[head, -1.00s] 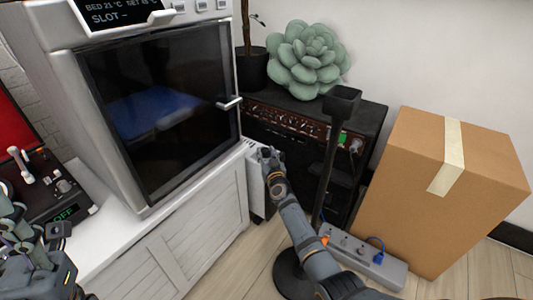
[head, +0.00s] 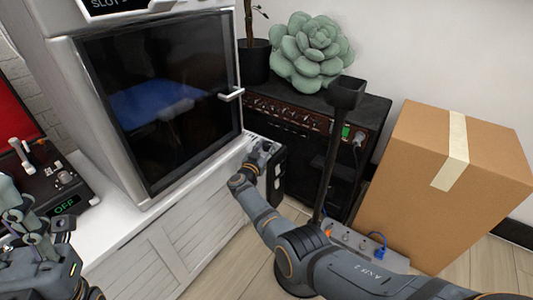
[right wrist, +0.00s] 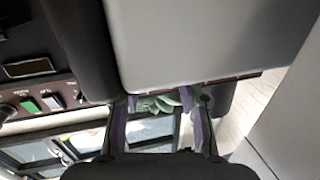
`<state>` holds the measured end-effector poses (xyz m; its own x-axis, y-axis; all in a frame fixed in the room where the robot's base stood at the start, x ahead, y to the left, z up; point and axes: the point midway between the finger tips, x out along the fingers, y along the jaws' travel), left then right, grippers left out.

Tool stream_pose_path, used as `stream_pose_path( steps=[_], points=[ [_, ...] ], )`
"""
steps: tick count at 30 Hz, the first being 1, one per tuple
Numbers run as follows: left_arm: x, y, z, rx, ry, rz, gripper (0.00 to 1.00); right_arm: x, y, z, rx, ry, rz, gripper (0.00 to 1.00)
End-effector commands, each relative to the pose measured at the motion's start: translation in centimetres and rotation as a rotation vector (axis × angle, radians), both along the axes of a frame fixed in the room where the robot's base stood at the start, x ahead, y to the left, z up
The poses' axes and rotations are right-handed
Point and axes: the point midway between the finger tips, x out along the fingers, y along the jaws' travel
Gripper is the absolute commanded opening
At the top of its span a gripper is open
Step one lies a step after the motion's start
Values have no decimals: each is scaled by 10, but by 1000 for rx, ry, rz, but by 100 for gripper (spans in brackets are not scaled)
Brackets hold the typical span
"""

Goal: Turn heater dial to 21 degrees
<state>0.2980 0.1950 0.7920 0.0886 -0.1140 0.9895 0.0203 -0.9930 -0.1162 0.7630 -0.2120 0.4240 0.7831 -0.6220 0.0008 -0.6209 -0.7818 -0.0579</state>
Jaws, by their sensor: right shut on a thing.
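The heater (head: 244,147) is a slim pale body between the white cabinet and the black amplifier in the head view, mostly hidden by my right arm. My right gripper (head: 262,150) is at its top end. In the right wrist view a broad pale grey panel, likely the heater (right wrist: 195,40), fills the upper middle. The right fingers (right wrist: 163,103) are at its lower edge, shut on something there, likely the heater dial. The dial and its marks are hidden. My left gripper (head: 40,230) is at the lower left, away from the heater; its opening is unclear.
A printer (head: 160,100) with a dark glass door and protruding handle stands on the white cabinet (head: 165,250). The amplifier (head: 310,140) carries a succulent (head: 310,50). A black stand (head: 332,150), a power strip (head: 365,245) and a cardboard box (head: 430,190) crowd the right side.

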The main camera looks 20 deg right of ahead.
Motion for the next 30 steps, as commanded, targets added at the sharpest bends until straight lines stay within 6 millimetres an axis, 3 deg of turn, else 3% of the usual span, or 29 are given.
stream_pose_path(
  steps=[4,17,18,21,23,30],
  points=[
    [0,0,-11,0,0,5,40,0,1,-2,1,0,-29,5],
    [0,0,-11,0,-5,8,40,0,0,0,1,1,-41,5],
    [-1,0,-11,0,-5,8,40,0,0,0,1,1,-41,38],
    [-1,-1,-11,3,-5,6,40,0,0,0,1,1,-41,52],
    [-1,-1,-11,5,-6,5,40,0,0,0,1,1,-40,60],
    [-1,-2,-11,12,-6,2,40,0,0,0,0,0,-40,60]
  ],
)
